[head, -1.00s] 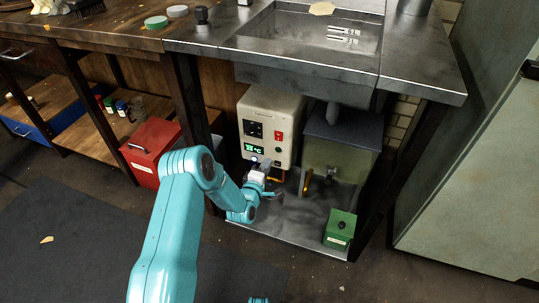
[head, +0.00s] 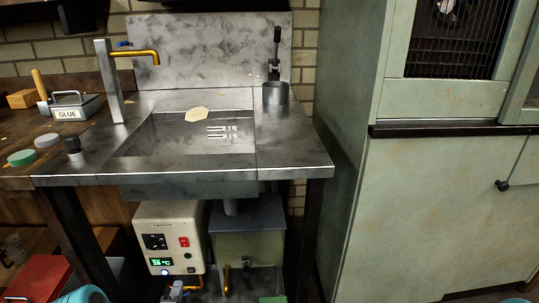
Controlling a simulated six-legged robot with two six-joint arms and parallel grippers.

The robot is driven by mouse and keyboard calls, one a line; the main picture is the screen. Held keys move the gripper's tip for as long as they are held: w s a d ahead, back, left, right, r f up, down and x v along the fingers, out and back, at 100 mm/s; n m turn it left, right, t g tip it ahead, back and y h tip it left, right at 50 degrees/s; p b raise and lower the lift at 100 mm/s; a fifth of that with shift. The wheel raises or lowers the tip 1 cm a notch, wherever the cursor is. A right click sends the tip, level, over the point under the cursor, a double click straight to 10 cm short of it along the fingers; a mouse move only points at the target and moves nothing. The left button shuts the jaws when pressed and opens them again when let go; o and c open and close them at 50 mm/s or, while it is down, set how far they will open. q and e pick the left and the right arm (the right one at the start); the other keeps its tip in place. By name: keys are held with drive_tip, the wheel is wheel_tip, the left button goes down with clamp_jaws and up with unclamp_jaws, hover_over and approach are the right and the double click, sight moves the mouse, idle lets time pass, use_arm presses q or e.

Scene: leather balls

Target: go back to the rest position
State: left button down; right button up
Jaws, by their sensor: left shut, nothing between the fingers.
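My left gripper (head: 180,291) shows only in part at the bottom edge of the head view, low in front of the cream heater box (head: 168,225). It is shut with nothing held. I cannot tell whether it touches anything there. A piece of my teal left arm shows at the bottom left, and the rest is below the picture. My right gripper is not in view.
The metal sink bench (head: 290,155) stands above the heater box and a grey-green tank (head: 248,240). A red box (head: 35,275) is at the lower left. A pale green cabinet (head: 430,220) fills the right side.

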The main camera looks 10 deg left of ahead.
use_arm(q)
drive_tip(key=w+d+r+m+h, duration=0.1)
drive_tip(key=w+d+r+h, duration=0.1)
drive_tip(key=d+r, duration=0.35)
drive_tip(key=s+d+f+m+g+h, duration=0.2)
drive_tip(key=s+d+f+m, duration=0.1)
drive_tip(key=d, duration=0.3)
drive_tip(key=s+d+f+m+g+h, duration=0.1)
drive_tip(key=s+d+f+m+g, duration=0.15)
drive_tip(key=d, duration=0.35)
drive_tip(key=s+d+f+m+g+h, duration=0.15)
drive_tip(key=s+m+g, duration=0.25)
drive_tip(key=s, duration=0.4)
drive_tip(key=s+d+f+m+g, duration=0.3)
drive_tip(key=s+m+g, duration=0.1)
drive_tip(key=s, duration=0.5)
drive_tip(key=s+d+f+m+g+h, duration=0.15)
drive_tip(key=s+m+g, duration=0.25)
drive_tip(key=s, duration=0.4)
wheel_tip(320, 180, up, 30)
drive_tip(key=d+p, duration=0.1)
drive_tip(key=p, duration=2.9)
drive_tip(key=shift+s+d+p, duration=0.2)
drive_tip(key=shift+s+p, duration=0.05)
drive_tip(key=shift+p, duration=0.15)
